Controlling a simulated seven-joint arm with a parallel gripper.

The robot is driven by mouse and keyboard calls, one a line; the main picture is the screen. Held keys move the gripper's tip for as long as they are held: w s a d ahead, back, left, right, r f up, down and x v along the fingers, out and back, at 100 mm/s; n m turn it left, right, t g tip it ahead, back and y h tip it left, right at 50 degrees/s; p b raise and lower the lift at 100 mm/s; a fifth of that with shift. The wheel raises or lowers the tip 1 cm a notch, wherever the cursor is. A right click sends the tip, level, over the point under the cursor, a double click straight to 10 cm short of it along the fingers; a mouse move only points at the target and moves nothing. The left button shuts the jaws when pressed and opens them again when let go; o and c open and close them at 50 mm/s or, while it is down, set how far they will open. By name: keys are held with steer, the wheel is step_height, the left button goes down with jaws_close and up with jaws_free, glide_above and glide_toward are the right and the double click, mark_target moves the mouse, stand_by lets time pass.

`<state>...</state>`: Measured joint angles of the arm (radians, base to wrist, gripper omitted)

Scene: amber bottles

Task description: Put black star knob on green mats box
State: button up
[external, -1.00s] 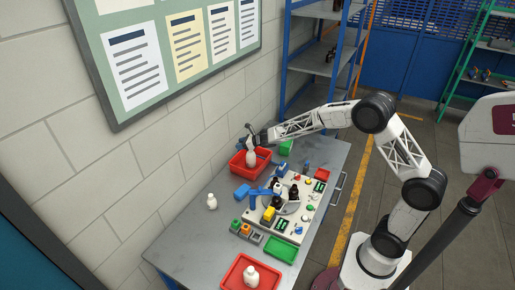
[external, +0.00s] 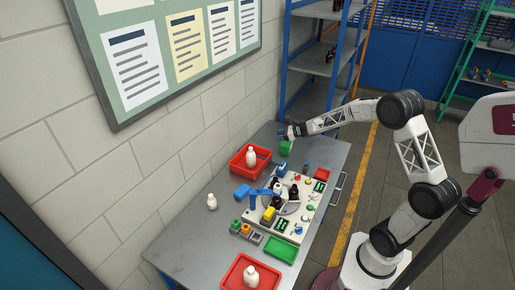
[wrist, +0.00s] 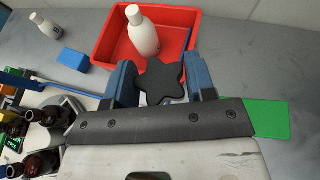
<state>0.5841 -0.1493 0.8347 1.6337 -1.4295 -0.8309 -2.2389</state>
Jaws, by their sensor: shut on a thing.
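My gripper (wrist: 161,85) is shut on the black star knob (wrist: 162,78), held between its two blue fingers in the wrist view. In the external view my gripper (external: 287,132) is in the air near the back end of the table, just above the green mats box (external: 286,148). In the wrist view the green box (wrist: 270,118) lies to the right of the knob, partly hidden behind the gripper body. The knob is too small to make out clearly in the external view.
A red bin (external: 238,168) with a white bottle (external: 251,157) stands left of the green box. A device panel (external: 309,207) with amber bottles, a blue block (wrist: 73,60) and another white bottle (external: 212,202) are nearby. Bare grey table surrounds the box.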

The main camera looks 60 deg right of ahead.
mark_target(286, 146)
steer(key=s+d+f, duration=0.1)
steer(key=s+d, duration=0.6)
steer(key=s, duration=0.6)
steer(key=shift+n+y, duration=0.3)
steer(key=f, duration=0.5)
steer(key=shift+w+a, duration=0.15)
steer(key=shift+a, duration=0.1)
steer(key=w+d, duration=0.3)
steer(key=w, duration=0.1)
steer(key=w+d+f, duration=0.1)
steer(key=w+d, duration=0.1)
steer(key=w, duration=0.3)
steer(key=w+d, duration=0.3)
steer(key=w, duration=0.1)
steer(key=shift+w+d+f, duration=0.3)
steer(key=shift+f, duration=1.75)
steer(key=shift+f, duration=0.2)
